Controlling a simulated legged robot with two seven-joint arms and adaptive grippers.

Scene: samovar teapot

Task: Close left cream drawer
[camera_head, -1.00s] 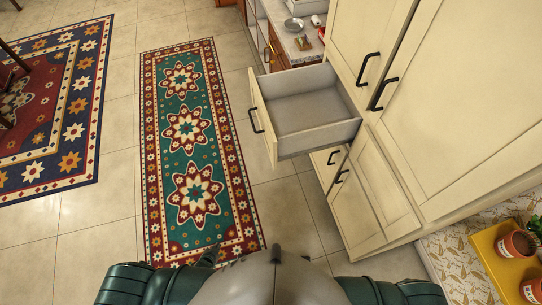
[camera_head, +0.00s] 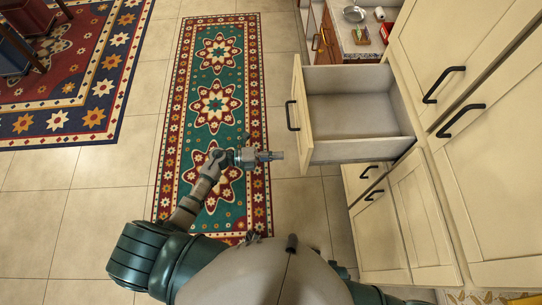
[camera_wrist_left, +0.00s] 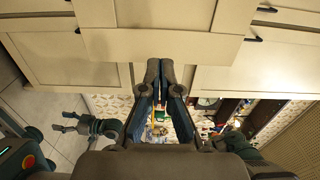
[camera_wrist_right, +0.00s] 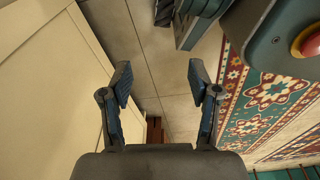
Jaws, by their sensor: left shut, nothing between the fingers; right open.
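The cream drawer (camera_head: 299,105) is pulled well out of the cream cabinet. Its grey inside (camera_head: 347,116) looks empty, and its black handle (camera_head: 291,115) faces left. My left gripper (camera_head: 280,155) is shut and empty, left of the drawer's near front corner in the picture, with a gap between them. In the left wrist view its fingertips (camera_wrist_left: 160,64) are together, pointing toward cream panels. My right gripper (camera_wrist_right: 160,75) is open and empty in its wrist view, with a cream cabinet face to its left. The right gripper cannot be made out in the head view.
Cream cabinet doors (camera_head: 473,75) with black handles stand right of and below the drawer. A counter (camera_head: 356,40) with a metal bowl (camera_head: 354,13) lies beyond it. A patterned runner (camera_head: 218,110) covers the tiled floor at left. The floor before the drawer looks clear.

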